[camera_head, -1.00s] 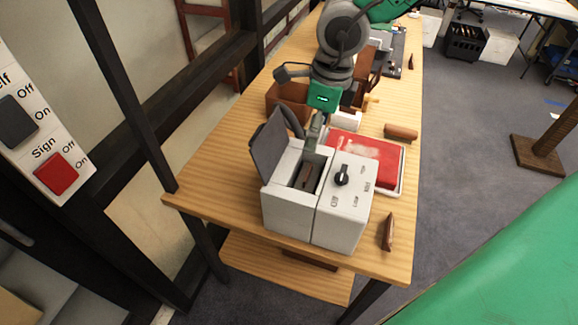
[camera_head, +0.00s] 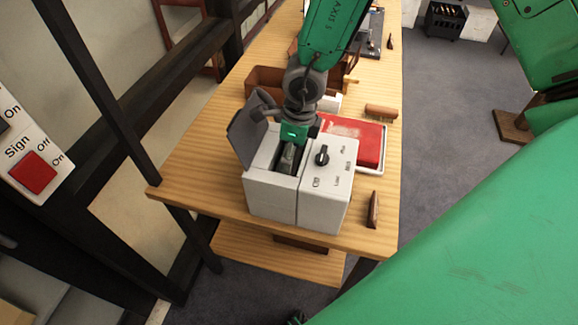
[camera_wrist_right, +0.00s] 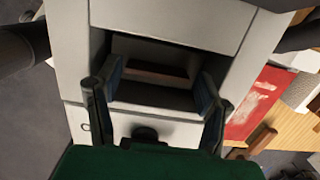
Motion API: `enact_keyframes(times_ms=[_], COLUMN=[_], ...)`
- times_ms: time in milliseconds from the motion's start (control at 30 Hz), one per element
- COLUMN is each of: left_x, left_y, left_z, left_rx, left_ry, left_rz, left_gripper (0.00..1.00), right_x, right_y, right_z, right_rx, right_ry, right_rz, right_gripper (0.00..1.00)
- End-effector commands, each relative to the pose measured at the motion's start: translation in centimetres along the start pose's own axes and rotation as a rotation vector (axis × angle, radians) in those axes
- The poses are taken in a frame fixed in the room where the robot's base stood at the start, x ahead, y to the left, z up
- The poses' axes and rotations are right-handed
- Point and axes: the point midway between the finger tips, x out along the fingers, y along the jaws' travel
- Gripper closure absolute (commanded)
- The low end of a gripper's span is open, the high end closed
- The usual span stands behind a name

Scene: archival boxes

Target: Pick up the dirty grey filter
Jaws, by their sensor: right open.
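The white machine (camera_head: 270,196) stands on the wooden table with its dark grey lid (camera_head: 247,134) raised. Its open slot (camera_wrist_right: 150,93) fills the middle of the right wrist view. A flat brown-grey piece (camera_wrist_right: 158,72), which looks like the dirty filter, lies down inside the slot. My right gripper (camera_head: 288,160) is above the slot with its fingers pointing down at the opening. In the right wrist view my right gripper (camera_wrist_right: 157,88) is open, a finger near each side of the slot, with nothing between them. The left gripper is not in view.
The machine has a black knob (camera_head: 322,154). A red book-like item (camera_head: 358,143) lies behind it, with a brush (camera_head: 381,111) beyond. A brown wooden piece (camera_head: 373,210) is near the table's right edge. A brown box (camera_head: 264,79) stands behind the lid.

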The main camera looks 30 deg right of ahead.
Motion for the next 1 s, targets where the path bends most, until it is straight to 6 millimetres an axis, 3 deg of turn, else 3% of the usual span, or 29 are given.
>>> enact_keyframes(times_ms=[300,333,433,467,833,1000], left_x=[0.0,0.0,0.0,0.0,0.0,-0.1], left_y=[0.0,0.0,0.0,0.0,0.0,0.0], left_z=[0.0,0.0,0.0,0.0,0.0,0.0], left_rx=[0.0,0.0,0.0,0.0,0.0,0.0], left_ry=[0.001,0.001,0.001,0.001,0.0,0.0], left_rz=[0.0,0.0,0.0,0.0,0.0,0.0], left_gripper=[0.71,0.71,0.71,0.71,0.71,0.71], right_x=[0.9,0.9,0.9,0.9,0.7,-0.7], right_y=[0.3,0.3,0.3,0.2,0.1,0.2], right_z=[0.3,0.3,0.3,0.2,0.1,0.3], right_rx=[-0.002,-0.002,-0.001,-0.001,0.0,0.001], right_ry=[0.001,0.002,0.002,0.001,0.0,-0.001], right_rz=[-0.003,-0.003,-0.002,-0.002,0.0,-0.001], right_gripper=[0.38,0.41,0.76,0.78,0.78,0.78])
